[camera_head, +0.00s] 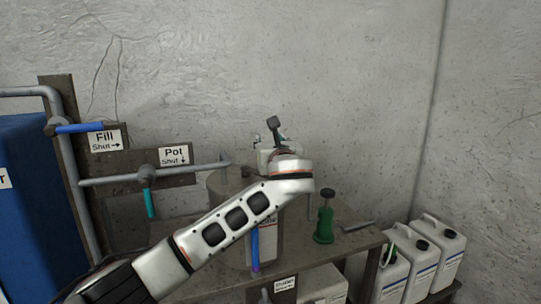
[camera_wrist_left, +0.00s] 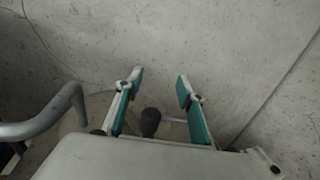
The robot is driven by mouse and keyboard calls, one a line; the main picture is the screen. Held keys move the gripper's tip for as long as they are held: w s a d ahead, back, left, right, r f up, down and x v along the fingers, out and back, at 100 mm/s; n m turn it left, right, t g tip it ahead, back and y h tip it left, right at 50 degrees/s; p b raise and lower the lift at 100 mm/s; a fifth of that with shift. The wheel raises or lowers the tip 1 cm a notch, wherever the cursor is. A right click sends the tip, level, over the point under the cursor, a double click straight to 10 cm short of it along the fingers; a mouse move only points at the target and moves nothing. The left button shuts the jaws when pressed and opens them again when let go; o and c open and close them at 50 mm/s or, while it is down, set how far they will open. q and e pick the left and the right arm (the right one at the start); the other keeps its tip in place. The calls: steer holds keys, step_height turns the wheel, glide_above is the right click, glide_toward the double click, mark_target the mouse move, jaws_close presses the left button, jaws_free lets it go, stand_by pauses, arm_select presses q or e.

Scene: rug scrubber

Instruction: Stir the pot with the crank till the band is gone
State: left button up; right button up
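The pot (camera_head: 216,186) is a grey-brown cylinder on the bench, mostly hidden behind my left arm. Its round top (camera_wrist_left: 98,108) shows in part in the left wrist view. The crank's dark knob (camera_wrist_left: 150,122) and a thin metal rod (camera_wrist_left: 174,120) show there, between and below the fingers. My left gripper (camera_wrist_left: 160,84) is open, with teal pads well apart and nothing pinched between them. In the head view the left gripper (camera_head: 267,132) is above the pot, partly hidden by its own wrist. I cannot make out the band. My right gripper is not in view.
A pipe (camera_head: 125,180) with Fill and Pot signs (camera_head: 173,156) runs to the pot from the left. A blue outlet handle (camera_head: 255,250) hangs in front. A green tool (camera_head: 324,222) stands at right on the bench (camera_head: 350,245); white jugs (camera_head: 436,250) stand further right.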

arm_select(q)
step_height(320, 180, up, 5)
stand_by(0.3)
steer(key=shift+f, duration=0.1)
stand_by(0.8)
